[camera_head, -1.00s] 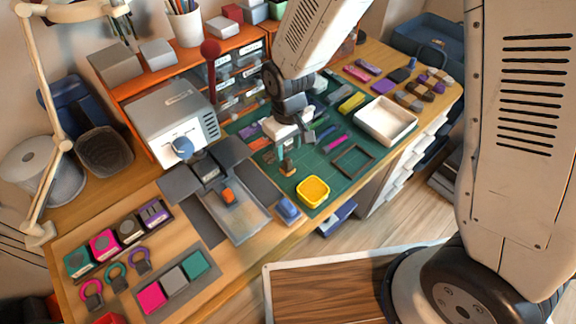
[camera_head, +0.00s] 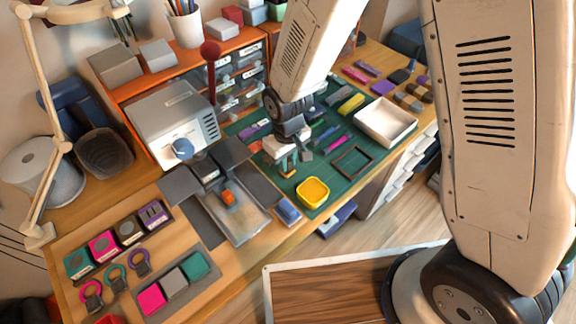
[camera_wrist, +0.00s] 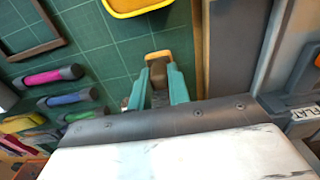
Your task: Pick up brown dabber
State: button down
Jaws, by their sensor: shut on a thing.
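The brown dabber (camera_wrist: 158,73), a small dark brown block with a tan-orange end, sits between the teal fingers of my gripper (camera_wrist: 160,82) in the wrist view. The fingers are shut on it, one on each side. In the head view my gripper (camera_head: 288,165) is low over the green cutting mat (camera_head: 335,183), just behind the yellow tray (camera_head: 313,192). There the dabber is mostly hidden by the fingers, with a bit of orange at their tips. I cannot tell whether it touches the mat.
The yellow tray also shows at the top of the wrist view (camera_wrist: 138,8). Pink, blue and green pens (camera_wrist: 70,98) and a dark frame (camera_head: 352,161) lie beside my gripper. A white tray (camera_head: 385,122) stands farther right. A grey press (camera_head: 240,205) stands to the left.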

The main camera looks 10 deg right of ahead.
aim_at(288, 160)
jog(key=shift+r, duration=0.1)
notch_tip(288, 160, up, 10)
jog(key=shift+f, duration=0.1)
dwell(0.3)
jog(key=c, duration=2)
grip_release()
jog(key=shift+c, duration=0.2)
grip_shut()
